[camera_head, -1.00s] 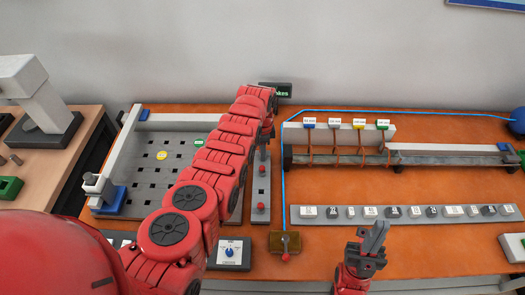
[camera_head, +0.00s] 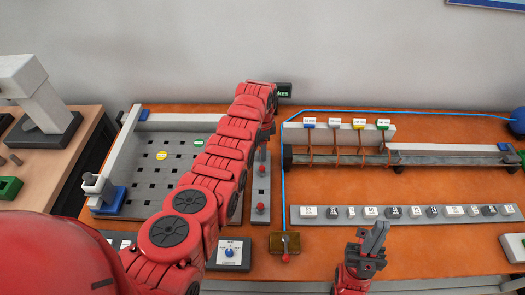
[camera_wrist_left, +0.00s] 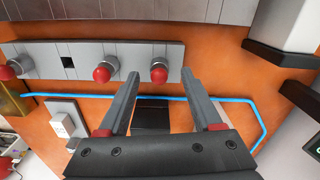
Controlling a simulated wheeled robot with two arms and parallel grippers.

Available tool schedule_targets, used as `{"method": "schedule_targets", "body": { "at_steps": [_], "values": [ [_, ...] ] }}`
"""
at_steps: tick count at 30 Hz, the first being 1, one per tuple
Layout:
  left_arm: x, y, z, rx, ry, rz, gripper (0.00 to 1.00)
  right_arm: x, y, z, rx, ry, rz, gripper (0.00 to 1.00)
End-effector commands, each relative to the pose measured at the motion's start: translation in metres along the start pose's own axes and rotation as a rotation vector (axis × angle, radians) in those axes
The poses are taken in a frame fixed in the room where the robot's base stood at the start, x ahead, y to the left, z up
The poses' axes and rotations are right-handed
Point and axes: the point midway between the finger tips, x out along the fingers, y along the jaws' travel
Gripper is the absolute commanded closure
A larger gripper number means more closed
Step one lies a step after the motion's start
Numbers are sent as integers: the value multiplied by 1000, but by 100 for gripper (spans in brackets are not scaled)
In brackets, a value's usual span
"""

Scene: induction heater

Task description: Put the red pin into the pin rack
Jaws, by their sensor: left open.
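The pin rack (camera_head: 261,188) is a narrow grey strip beside my left arm, partly hidden by it. In the left wrist view the rack (camera_wrist_left: 130,52) holds several red-headed pins and has an empty square hole (camera_wrist_left: 68,62). One red pin (camera_wrist_left: 158,73) appears between the fingertips of my left gripper (camera_wrist_left: 160,76), which is open; I cannot tell its depth relative to the fingers. Another red pin (camera_wrist_left: 102,73) is left of the fingers. In the head view my left gripper (camera_head: 270,122) is mostly hidden by its arm. My right gripper (camera_head: 374,238) is low at the front, its opening unclear.
A grey perforated plate (camera_head: 130,180) lies left of my left arm. A small brown box with a red-tipped lever (camera_head: 284,243) is in front of the rack. A blue cable (camera_head: 284,190) runs right of the rack. A row of labelled blocks (camera_head: 400,213) is at right.

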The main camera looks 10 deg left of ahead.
Motion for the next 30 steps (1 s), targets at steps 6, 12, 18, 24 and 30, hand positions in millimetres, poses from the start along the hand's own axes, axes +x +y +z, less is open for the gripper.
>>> {"method": "schedule_targets", "body": {
  "at_steps": [6,12,18,24,30],
  "values": [
    [-32,-2,-1,0,4,-9,34,-13,-1,2,0,0,0,100],
    [-88,0,0,-1,3,-4,34,-11,0,2,0,-1,0,100],
    [-131,1,1,-1,0,1,34,25,1,-4,0,0,0,100],
    [-153,0,1,-1,1,0,34,41,2,-7,0,0,0,100],
    [-158,1,1,-1,0,0,34,44,2,-7,0,0,0,100]
  ]
}}
